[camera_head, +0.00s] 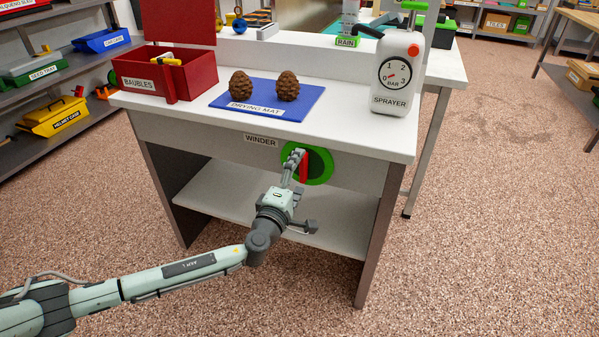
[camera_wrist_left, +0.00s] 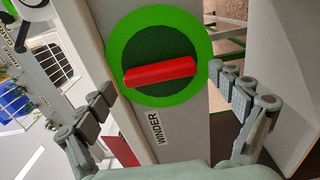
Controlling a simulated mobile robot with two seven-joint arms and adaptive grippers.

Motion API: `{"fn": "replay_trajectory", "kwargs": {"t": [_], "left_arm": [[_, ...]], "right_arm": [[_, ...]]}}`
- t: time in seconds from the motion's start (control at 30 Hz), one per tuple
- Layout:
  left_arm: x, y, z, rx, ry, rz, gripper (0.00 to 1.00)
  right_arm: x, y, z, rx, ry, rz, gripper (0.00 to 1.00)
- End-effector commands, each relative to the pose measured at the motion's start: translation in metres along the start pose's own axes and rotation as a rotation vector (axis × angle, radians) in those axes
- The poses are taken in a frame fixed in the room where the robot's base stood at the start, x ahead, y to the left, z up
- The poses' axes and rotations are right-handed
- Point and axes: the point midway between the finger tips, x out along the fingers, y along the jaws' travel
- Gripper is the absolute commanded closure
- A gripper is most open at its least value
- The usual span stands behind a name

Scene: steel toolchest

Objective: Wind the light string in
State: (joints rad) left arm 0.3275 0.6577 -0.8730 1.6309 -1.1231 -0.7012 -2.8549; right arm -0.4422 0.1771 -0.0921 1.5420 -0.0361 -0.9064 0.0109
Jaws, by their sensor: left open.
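The winder (camera_head: 322,167) is a round green dial with a bright green rim on the front of the white bench, beside a WINDER label (camera_head: 261,140). Its red bar handle (camera_head: 304,166) stands near upright in the head view. My left gripper (camera_head: 294,158) is in front of the dial and partly covers it. In the left wrist view the red bar (camera_wrist_left: 160,72) lies across the dial (camera_wrist_left: 158,45), ahead of and between the open fingers (camera_wrist_left: 168,100), with nothing held. No light string is seen. My right gripper is not in view.
On the bench top (camera_head: 350,135) are a red BAUBLES box (camera_head: 190,80), a blue DRYING MAT (camera_head: 225,99) with two pinecones (camera_head: 288,86), and a white SPRAYER (camera_head: 392,98). A lower shelf (camera_head: 340,222) lies under the dial. Open floor is at the right.

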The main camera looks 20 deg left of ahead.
Motion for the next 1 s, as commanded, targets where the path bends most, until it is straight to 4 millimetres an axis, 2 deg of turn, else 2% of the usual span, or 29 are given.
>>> {"fn": "replay_trajectory", "kwargs": {"t": [0.3,0.5,0.7,1.0], "left_arm": [[-0.064,-0.002,0.000,0.001,-0.001,-0.004,0.06],[-0.099,-0.001,0.000,0.001,-0.001,-0.004,0.06],[-0.113,-0.001,0.000,0.001,0.000,-0.002,0.06],[-0.114,0.000,0.000,0.001,0.000,-0.001,0.06]], "right_arm": [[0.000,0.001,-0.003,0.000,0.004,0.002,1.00],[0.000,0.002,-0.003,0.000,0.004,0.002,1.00],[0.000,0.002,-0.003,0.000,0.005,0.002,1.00],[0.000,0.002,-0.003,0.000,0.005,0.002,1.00]]}}
